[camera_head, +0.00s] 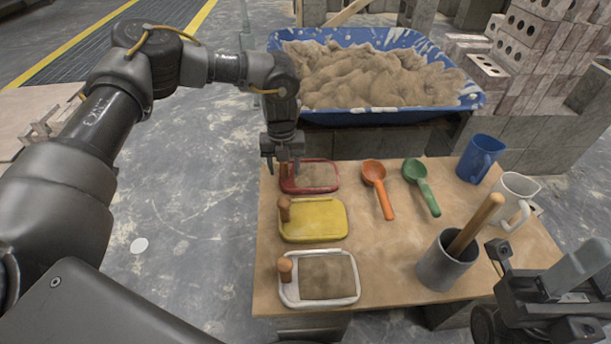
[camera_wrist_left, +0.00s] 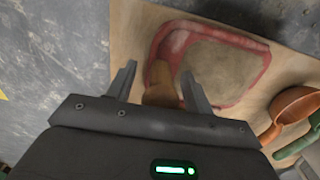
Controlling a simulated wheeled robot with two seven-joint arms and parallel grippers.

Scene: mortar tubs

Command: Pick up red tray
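The red tray (camera_head: 318,187) lies at the far left corner of the wooden table, with a sandy middle and a wooden knob handle at its left end. My left gripper (camera_head: 282,172) is over that handle, pointing down. In the left wrist view the red tray (camera_wrist_left: 262,46) shows beyond the fingers, and its wooden handle (camera_wrist_left: 161,84) stands between the two spread fingertips of my left gripper (camera_wrist_left: 160,80). A gap shows at the left finger; contact on the right is unclear. My right gripper (camera_head: 560,285) is at the lower right, its fingers apart and apparently empty.
On the table (camera_head: 390,270) are a yellow tray (camera_head: 315,221), a white tray (camera_head: 350,296), an orange scoop (camera_head: 375,175), a green scoop (camera_head: 418,174), a blue mug (camera_head: 476,160), a white mug (camera_head: 512,190) and a grey cup (camera_head: 440,268). A blue tub (camera_head: 400,116) of mortar stands behind.

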